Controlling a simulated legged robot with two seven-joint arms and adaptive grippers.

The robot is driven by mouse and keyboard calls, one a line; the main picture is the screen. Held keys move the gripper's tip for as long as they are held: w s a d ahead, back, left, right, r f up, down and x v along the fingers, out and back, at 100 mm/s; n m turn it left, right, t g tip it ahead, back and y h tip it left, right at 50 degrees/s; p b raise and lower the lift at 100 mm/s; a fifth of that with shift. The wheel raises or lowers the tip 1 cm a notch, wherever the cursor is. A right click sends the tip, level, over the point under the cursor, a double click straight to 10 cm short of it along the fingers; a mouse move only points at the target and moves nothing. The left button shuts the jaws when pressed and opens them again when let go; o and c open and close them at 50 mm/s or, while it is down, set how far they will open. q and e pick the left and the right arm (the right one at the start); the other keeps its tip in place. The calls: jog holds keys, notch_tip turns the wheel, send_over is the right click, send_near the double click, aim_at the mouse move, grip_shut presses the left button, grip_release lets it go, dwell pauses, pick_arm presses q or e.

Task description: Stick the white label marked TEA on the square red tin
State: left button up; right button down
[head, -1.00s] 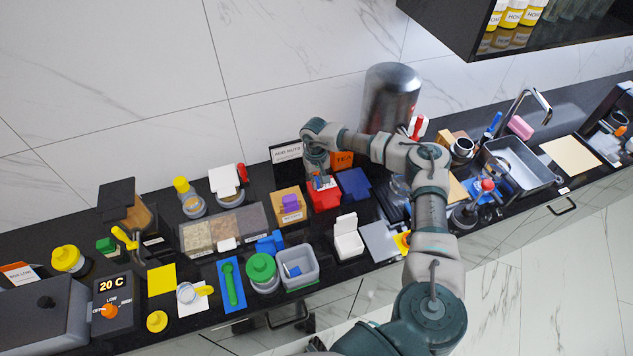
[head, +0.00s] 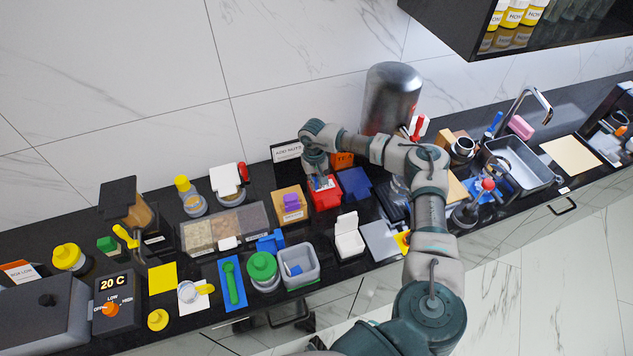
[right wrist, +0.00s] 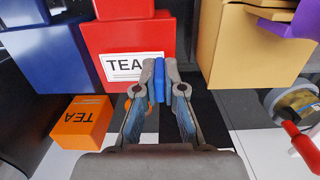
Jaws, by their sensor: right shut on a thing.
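The square red tin (head: 326,203) stands on the black counter between a tan box and a blue box; it also shows at the top of the right wrist view (right wrist: 105,36). My right gripper (right wrist: 158,68) is shut on a blue tab at the label's right side. In the head view the right gripper (head: 319,176) is over the tin. I cannot tell whether the label is touching the tin. My left gripper is not in view.
The blue box (head: 354,184) and the tan box with a purple top (head: 289,205) stand close on either side. An orange block marked TEA (right wrist: 80,122) is near the tin. A steel urn (head: 391,97) stands behind.

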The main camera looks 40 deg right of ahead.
aim_at(316, 181)
jog(key=shift+f+b, duration=0.4)
jog(key=shift+f, duration=0.1)
dwell(0.8)
dwell(0.4)
jog(key=c, duration=1.2)
grip_release()
jog(key=shift+r, duration=0.1)
jog(key=shift+r+p, duration=2)
jog(key=shift+r, duration=0.95)
jog(key=shift+f, duration=0.1)
